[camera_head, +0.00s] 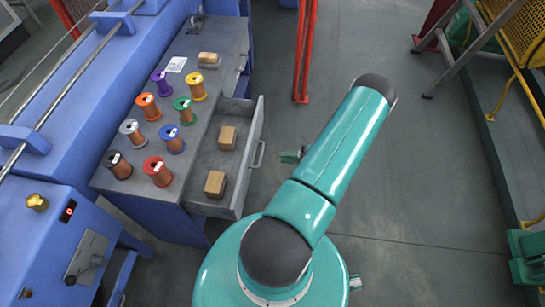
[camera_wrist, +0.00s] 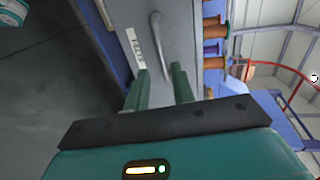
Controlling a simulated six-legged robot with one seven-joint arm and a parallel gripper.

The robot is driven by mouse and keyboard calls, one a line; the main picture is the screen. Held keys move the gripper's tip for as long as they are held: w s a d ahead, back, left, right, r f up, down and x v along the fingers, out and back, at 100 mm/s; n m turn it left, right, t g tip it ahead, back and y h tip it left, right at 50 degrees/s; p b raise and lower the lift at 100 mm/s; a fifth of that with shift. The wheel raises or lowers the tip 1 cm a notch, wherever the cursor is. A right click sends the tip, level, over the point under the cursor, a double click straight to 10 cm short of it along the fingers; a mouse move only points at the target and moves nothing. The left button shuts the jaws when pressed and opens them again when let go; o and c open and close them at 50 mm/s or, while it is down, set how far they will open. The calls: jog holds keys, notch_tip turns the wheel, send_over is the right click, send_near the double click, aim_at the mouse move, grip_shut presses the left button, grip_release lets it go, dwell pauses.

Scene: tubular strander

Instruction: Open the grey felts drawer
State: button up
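A grey drawer (camera_head: 212,164) stands pulled out from the grey workbench in the head view, with two tan blocks (camera_head: 215,184) inside. The bar handle (camera_head: 258,154) is on its front. In the wrist view, a grey drawer front (camera_wrist: 182,30) with a white label reading FELTS (camera_wrist: 134,48) faces my gripper (camera_wrist: 160,76). It appears to be the same drawer. Its handle (camera_wrist: 157,40) runs lengthwise, its near end lined up between my fingers. My fingers are apart and empty; contact with the handle cannot be told. In the head view my arm mostly hides the gripper.
Several coloured wire spools (camera_head: 152,106) and a tan block (camera_head: 208,60) stand on the workbench top (camera_head: 225,28). A second drawer handle (camera_head: 241,63) is farther back.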

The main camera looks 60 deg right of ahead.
jog(key=v, duration=0.3)
jog(key=shift+r, duration=0.1)
dwell(0.5)
jog(key=w+a+r+n+g+y, duration=0.35)
jog(key=w+r+g, duration=0.25)
jog(key=w+r, duration=0.6)
jog(key=w+a+r+n+g+h, duration=0.1)
jog(key=w+a+r+n+g, duration=0.25)
jog(key=a+r, duration=0.35)
jog(key=w+a+r+n+g+h, duration=0.1)
jog(key=w+a+r+n+g, duration=0.25)
jog(key=r, duration=0.55)
jog(key=s+a+r+n+t+h, duration=0.1)
jog(key=s+a+r+t+h, duration=0.1)
jog(key=a+r, duration=0.7)
jog(key=s+a+r+n+t+h, duration=0.1)
jog(key=s+a+r+n+h, duration=0.1)
jog(key=a+r, duration=0.7)
jog(key=s+a+h, duration=0.1)
jog(key=a+h, duration=0.1)
jog(key=a, duration=0.6)
jog(key=shift+s+a+r+t, duration=0.3)
jog(key=shift+r+t, duration=0.1)
